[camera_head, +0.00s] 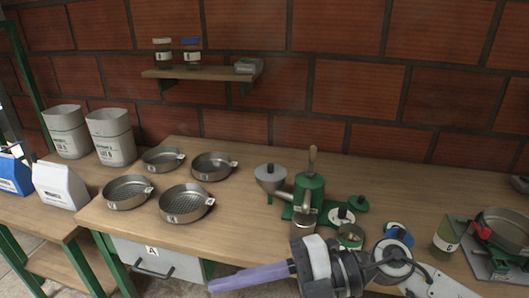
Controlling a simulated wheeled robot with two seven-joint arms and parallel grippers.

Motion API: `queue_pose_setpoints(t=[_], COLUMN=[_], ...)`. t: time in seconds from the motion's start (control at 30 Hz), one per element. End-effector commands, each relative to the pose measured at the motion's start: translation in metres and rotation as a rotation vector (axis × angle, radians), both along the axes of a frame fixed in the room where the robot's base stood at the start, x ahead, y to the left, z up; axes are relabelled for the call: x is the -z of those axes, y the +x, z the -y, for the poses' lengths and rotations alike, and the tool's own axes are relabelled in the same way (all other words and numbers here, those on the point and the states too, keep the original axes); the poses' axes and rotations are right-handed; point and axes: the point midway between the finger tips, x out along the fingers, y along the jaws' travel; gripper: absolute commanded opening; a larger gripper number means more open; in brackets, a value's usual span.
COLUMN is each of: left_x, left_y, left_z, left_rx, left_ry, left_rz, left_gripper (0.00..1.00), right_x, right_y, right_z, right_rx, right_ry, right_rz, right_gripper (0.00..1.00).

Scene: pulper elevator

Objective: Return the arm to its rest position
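My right arm (345,268) comes in from the lower right, over the front edge of the workbench (235,235). Its gripper (216,285) points left, with its pale purple fingers low in front of the bench. The fingers show as one bar from this side, so I cannot tell whether they are apart. Nothing is seen held in them. My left gripper is not in view.
Several round metal pans (187,203) stand on the bench. A green hand-cranked machine (308,190) and small jars are near my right arm. Two grey bags (112,138) stand at the left. A drawer (160,262) hangs below. A shelf (205,74) is on the brick wall.

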Motion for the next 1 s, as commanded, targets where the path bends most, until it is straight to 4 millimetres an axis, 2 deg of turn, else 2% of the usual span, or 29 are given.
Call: queue_pose_setpoints(t=[0.03,0.1,0.17,0.23,0.27,0.33,0.37,0.4,0.47,0.5,0.57,0.6,0.73,0.83,0.9,1.0], left_x=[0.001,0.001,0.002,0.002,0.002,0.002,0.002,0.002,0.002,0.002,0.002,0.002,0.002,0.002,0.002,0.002], left_y=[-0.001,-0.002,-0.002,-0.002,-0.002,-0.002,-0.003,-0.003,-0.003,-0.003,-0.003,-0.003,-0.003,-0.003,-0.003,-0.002], left_z=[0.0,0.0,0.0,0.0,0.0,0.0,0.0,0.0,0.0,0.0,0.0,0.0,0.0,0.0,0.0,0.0], left_rx=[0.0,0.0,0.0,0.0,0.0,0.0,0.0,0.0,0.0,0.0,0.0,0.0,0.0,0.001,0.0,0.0], left_ry=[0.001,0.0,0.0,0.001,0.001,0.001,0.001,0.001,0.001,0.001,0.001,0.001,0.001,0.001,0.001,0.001], left_rz=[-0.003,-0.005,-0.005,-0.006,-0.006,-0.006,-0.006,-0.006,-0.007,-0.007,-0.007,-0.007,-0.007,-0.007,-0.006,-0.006], left_gripper=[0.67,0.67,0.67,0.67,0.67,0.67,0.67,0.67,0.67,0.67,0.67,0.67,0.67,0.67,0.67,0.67], right_x=[-0.01,-0.024,-0.028,-0.019,-0.011,0.018,0.035,0.06,0.1,0.126,0.166,0.191,0.264,0.303,0.321,0.336], right_y=[0.002,0.018,0.036,0.06,0.07,0.088,0.094,0.098,0.098,0.093,0.08,0.068,0.017,-0.024,-0.047,-0.07], right_z=[-0.01,-0.013,-0.006,0.01,0.019,0.045,0.058,0.075,0.1,0.115,0.135,0.148,0.18,0.196,0.203,0.209], right_rx=[0.069,0.197,0.329,0.501,0.581,0.773,0.856,0.969,1.118,1.207,1.328,1.401,1.591,1.686,1.728,1.763], right_ry=[0.128,0.286,0.398,0.497,0.528,0.576,0.584,0.584,0.565,0.543,0.497,0.462,0.326,0.229,0.176,0.124], right_rz=[-0.065,-0.143,-0.219,-0.317,-0.361,-0.476,-0.528,-0.598,-0.696,-0.76,-0.853,-0.914,-1.099,-1.214,-1.274,-1.329], right_gripper=[0.35,0.35,0.35,0.35,0.35,0.35,0.35,0.35,0.35,0.35,0.35,0.35,0.35,0.35,0.35,0.35])
